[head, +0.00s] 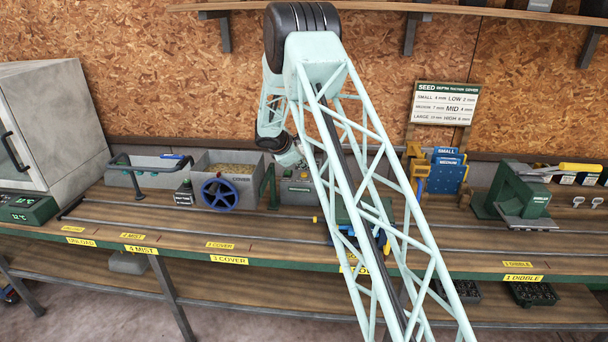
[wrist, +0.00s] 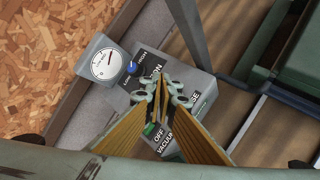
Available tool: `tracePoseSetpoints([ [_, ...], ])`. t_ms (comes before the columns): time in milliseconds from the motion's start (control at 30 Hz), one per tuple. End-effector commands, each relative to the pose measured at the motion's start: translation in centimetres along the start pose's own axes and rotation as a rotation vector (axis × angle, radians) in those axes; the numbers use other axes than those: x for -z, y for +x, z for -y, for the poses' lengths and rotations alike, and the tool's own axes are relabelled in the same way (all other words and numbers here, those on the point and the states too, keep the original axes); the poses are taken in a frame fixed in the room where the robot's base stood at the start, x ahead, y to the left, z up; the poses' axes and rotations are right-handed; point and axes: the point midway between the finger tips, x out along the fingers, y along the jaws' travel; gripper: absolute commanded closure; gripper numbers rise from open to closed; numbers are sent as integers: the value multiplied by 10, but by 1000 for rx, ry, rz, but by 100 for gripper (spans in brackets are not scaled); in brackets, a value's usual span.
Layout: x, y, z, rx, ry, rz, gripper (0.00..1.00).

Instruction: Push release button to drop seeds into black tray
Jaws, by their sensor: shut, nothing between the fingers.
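A grey control box (wrist: 190,75) fills the middle of the wrist view, with labels reading ON, OFF, VACUUM and a partly covered word ending in SE. A small green switch part (wrist: 149,130) shows beside OFF. My gripper (wrist: 162,84) is shut and empty, its fingertips over the box's face between ON and the covered word. The release button is not visible; the fingers hide part of the panel. I cannot tell whether the fingertips touch the box. In the head view the box (head: 298,190) stands on the bench, partly behind my arm. No seed tray under the seeder is clearly visible.
A round gauge (wrist: 107,63) and a blue knob (wrist: 131,67) are beside the fingers. A grey post (wrist: 195,35) and green frame (wrist: 292,50) stand to the right. In the head view, a blue-wheeled cover bin (head: 222,194) is left of the box; black trays (head: 530,293) lie on the lower shelf.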

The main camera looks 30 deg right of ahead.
Motion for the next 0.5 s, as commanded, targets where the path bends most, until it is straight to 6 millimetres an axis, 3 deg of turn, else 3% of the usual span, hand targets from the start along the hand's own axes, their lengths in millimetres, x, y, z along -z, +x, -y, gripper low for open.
tracePoseSetpoints([
  [500,-16,-23,-16,0,1,0,100],
])
